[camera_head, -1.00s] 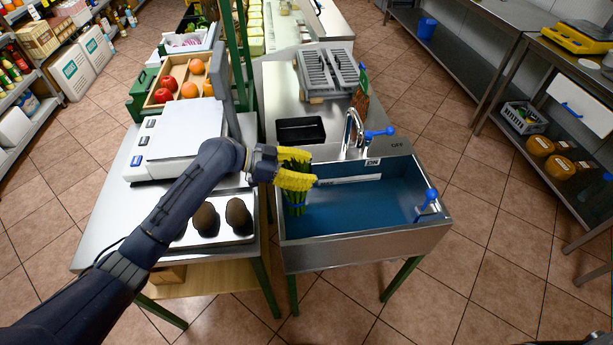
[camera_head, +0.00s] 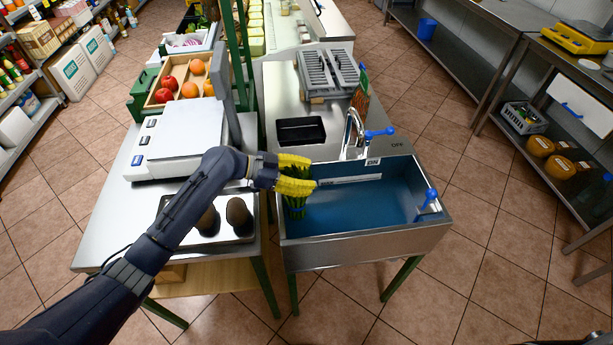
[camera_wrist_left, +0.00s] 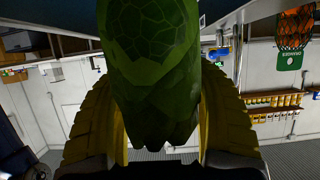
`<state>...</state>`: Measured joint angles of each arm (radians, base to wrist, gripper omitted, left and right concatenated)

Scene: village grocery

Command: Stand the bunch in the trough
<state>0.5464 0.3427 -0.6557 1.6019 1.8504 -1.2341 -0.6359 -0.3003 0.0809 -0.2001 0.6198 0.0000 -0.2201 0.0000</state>
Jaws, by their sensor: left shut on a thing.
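The trough (camera_head: 360,211) is a blue-lined metal sink basin. The bunch is at the trough's left end, inside its outline; I cannot tell whether its foot touches the floor. In the left wrist view the bunch (camera_wrist_left: 155,70) fills the middle between both yellow fingers. My right gripper is not in view.
A tap (camera_head: 354,135) with a blue lever stands behind the trough, and another blue handle (camera_head: 429,199) is at its right end. A black tray (camera_head: 300,130) and a grey rack (camera_head: 328,74) are behind. A scale (camera_head: 180,140) stands left. The trough's middle and right are clear.

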